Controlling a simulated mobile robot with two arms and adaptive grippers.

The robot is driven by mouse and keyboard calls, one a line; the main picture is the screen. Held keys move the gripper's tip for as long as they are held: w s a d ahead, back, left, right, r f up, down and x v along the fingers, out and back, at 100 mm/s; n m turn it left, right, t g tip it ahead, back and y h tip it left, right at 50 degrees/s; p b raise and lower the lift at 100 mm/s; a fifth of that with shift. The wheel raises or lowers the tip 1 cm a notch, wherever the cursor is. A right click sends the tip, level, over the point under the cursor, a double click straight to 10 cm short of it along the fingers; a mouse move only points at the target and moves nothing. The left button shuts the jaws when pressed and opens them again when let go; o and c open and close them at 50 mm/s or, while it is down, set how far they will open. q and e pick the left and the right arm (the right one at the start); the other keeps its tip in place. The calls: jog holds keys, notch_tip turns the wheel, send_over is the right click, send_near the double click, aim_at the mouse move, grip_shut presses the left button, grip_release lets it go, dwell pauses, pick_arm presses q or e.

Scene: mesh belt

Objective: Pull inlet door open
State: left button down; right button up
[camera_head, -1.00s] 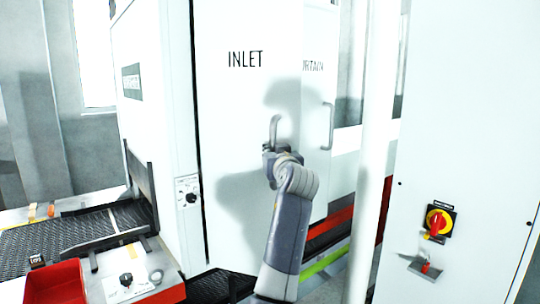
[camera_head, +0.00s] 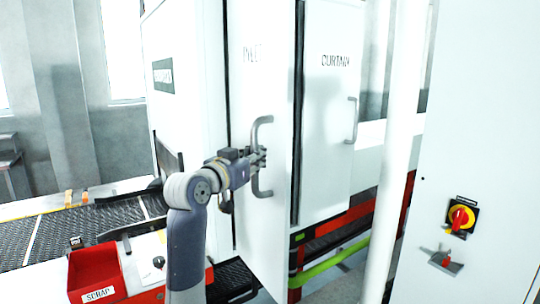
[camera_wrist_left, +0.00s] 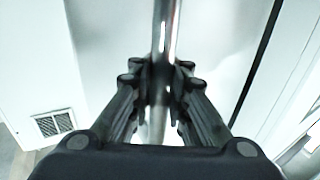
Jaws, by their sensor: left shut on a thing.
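The white inlet door (camera_head: 262,85) stands swung out from the machine in the head view, seen at a slant, with its lettering foreshortened. Its grey handle (camera_head: 256,132) is a vertical bar on the door's face. My left gripper (camera_head: 258,160) is shut on the middle of this handle. In the left wrist view, both dark fingers of the gripper (camera_wrist_left: 159,85) close on the metal handle bar (camera_wrist_left: 165,30) from either side. My right gripper is not in view.
The curtain door (camera_head: 335,110) with its own handle (camera_head: 351,120) is to the right. A grey cabinet with a red and yellow switch (camera_head: 461,217) stands at far right. A red scrap bin (camera_head: 97,275) and a mesh belt (camera_head: 75,232) are at lower left.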

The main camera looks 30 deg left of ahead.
pick_arm(q)
jog(key=shift+s+a+f+m+h, duration=0.3)
jog(key=shift+s+h, duration=0.15)
jog(key=shift+h, duration=0.05)
jog(key=shift+s+a+f, duration=0.15)
jog(key=shift+s+a, duration=0.7)
jog(key=shift+s, duration=0.2)
jog(key=c, duration=1.8)
grip_release()
jog(key=shift+o, duration=1.3)
jog(key=shift+s+d, duration=0.1)
jog(key=shift+s, duration=0.05)
jog(key=s, duration=1.2)
jog(key=shift+s+d+r, duration=0.15)
jog(key=shift+d+r, duration=0.2)
jog(key=shift+r, duration=0.05)
